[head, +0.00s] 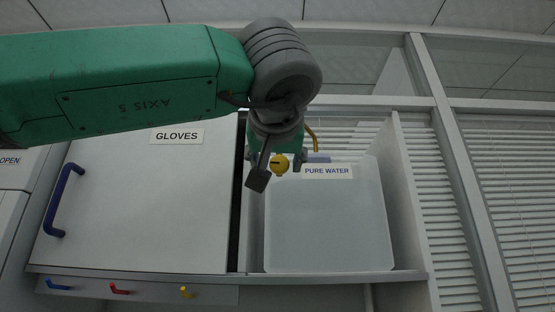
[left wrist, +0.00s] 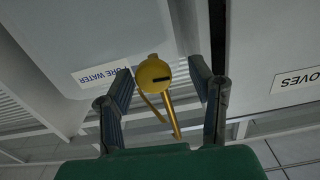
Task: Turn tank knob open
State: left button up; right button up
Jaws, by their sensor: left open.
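The yellow round tank knob (head: 279,164) with a dark slot is at the upper left of the translucent tank (head: 330,225) labelled PURE WATER. My left gripper (head: 277,172) is open, with one finger on each side of the knob. In the left wrist view the knob (left wrist: 153,73) shows between the two fingertips of my left gripper (left wrist: 161,76), a little nearer the left finger. I cannot tell whether a finger touches it. A yellow pipe (left wrist: 173,118) runs from near the knob toward the gripper's palm. My right gripper is out of view.
A white cabinet door (head: 140,220) labelled GLOVES, with a blue handle (head: 62,200), stands left of the tank. Small blue, red and yellow taps (head: 120,290) line the ledge below. A white side panel (head: 407,190) and slatted windows are to the right.

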pick_arm(q)
jog(key=shift+w, duration=0.45)
jog(key=shift+d, duration=0.45)
jog(key=shift+c, duration=0.5)
jog(key=shift+d, duration=0.1)
jog(key=c, duration=0.7)
grip_shut()
jog(key=shift+a+f, duration=0.1)
jog(key=shift+a, duration=0.15)
jog(key=shift+d+n, duration=0.1)
jog(key=shift+n, duration=0.3)
jog(key=o, duration=0.8)
grip_release()
